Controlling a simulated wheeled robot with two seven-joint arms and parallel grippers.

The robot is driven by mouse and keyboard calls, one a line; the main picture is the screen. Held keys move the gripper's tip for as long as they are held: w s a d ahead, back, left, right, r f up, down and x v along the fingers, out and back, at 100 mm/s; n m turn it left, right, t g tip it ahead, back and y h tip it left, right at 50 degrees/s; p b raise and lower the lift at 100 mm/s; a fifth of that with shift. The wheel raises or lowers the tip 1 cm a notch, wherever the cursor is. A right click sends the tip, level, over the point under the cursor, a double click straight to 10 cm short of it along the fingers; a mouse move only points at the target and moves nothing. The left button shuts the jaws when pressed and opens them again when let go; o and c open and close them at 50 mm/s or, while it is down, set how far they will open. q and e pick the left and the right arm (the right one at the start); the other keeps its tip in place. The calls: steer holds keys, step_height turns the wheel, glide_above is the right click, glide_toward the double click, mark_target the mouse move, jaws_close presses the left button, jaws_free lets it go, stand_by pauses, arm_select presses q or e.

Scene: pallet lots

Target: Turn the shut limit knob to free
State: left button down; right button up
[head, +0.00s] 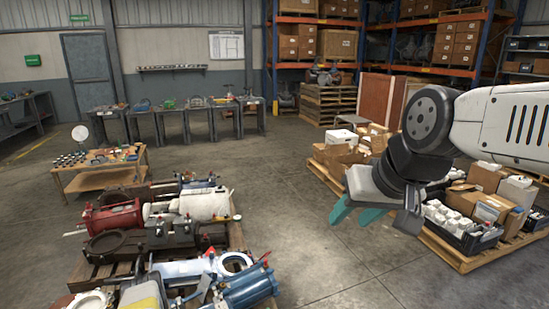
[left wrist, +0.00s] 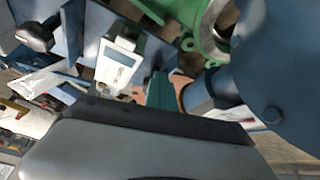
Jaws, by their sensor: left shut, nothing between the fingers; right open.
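I cannot make out the limit knob in either view. In the left wrist view, a white boxy device with a label (left wrist: 117,64) stands beyond my left gripper, and I cannot tell whether it carries the knob. My left gripper (left wrist: 155,90) shows only as a teal fingertip past the dark edge of its grey body. It is shut and empty, close to the machine parts. In the head view my right gripper (head: 373,216) hangs open and empty above the floor at the right, with teal fingers. My left gripper is not seen in the head view.
A green casting (left wrist: 205,30) and a large blue round part (left wrist: 285,75) crowd the left wrist view. In the head view, a red cylinder (head: 113,217) and a blue cylinder (head: 248,288) lie among pallet machinery. Boxes (head: 488,177) stand at right. The middle floor (head: 285,220) is clear.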

arm_select(q)
steer(key=shift+w+d, duration=0.1)
steer(key=shift+w, duration=0.1)
steer(key=shift+w+d+r, duration=0.15)
steer(key=shift+w+d, duration=0.15)
steer(key=shift+w, duration=0.2)
steer(key=shift+d, duration=0.1)
steer(key=shift+s+d, duration=0.25)
steer(key=shift+d, duration=0.05)
steer(key=shift+s+a+r, duration=0.1)
steer(key=shift+r, duration=1.4)
steer(key=shift+s+a+r, duration=0.1)
steer(key=shift+r, duration=1.35)
steer(key=shift+w, duration=0.1)
